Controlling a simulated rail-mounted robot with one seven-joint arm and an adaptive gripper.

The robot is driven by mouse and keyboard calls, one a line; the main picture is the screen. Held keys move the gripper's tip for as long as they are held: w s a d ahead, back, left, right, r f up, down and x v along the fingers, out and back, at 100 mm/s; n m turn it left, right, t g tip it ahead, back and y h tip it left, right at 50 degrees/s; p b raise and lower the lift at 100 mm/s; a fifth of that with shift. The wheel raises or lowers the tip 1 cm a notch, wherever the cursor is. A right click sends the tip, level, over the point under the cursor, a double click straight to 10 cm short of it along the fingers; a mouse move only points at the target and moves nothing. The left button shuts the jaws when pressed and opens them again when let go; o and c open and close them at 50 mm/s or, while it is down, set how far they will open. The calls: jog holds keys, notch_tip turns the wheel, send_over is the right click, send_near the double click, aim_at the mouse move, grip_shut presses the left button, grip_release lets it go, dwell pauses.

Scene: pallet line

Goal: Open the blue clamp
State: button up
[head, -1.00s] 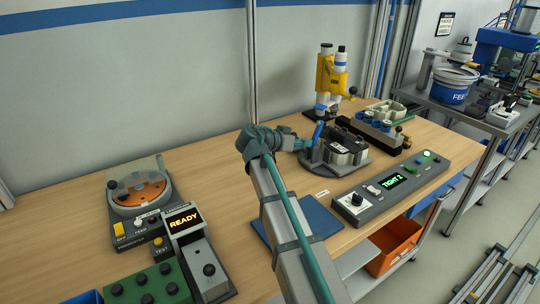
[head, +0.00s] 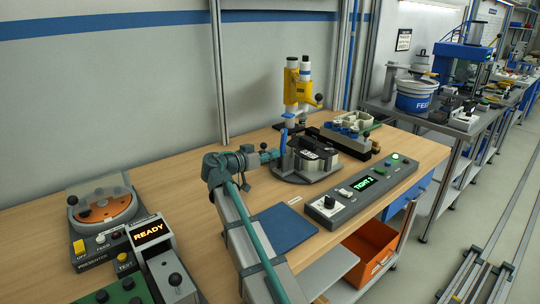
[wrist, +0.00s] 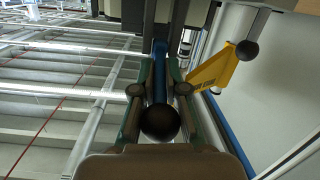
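The blue clamp (head: 283,142) stands at the left side of a dark round fixture (head: 300,174) on the wooden bench, its handle close to upright. The fixture holds a grey and black part (head: 318,154). My gripper (head: 270,156) reaches the clamp from the left. In the wrist view the clamp's blue lever (wrist: 160,62) runs between the two fingers, and a black ball knob (wrist: 159,122) sits between them nearer the palm. My gripper (wrist: 160,88) looks shut on the lever; the contact faces are partly hidden by the knob.
A yellow device (head: 298,86) with a black-knobbed lever stands right behind the fixture. A control box (head: 360,190) with a green display, partly unreadable, is in front. A blue mat (head: 287,227) lies near my arm. A presenter unit (head: 103,215) and a READY box (head: 150,232) are at left.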

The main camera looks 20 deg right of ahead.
jog(key=o, duration=0.5)
jog(key=shift+c, duration=0.2)
jog(key=shift+a, duration=0.1)
jog(key=v, duration=1.2)
jog(key=shift+r, duration=0.1)
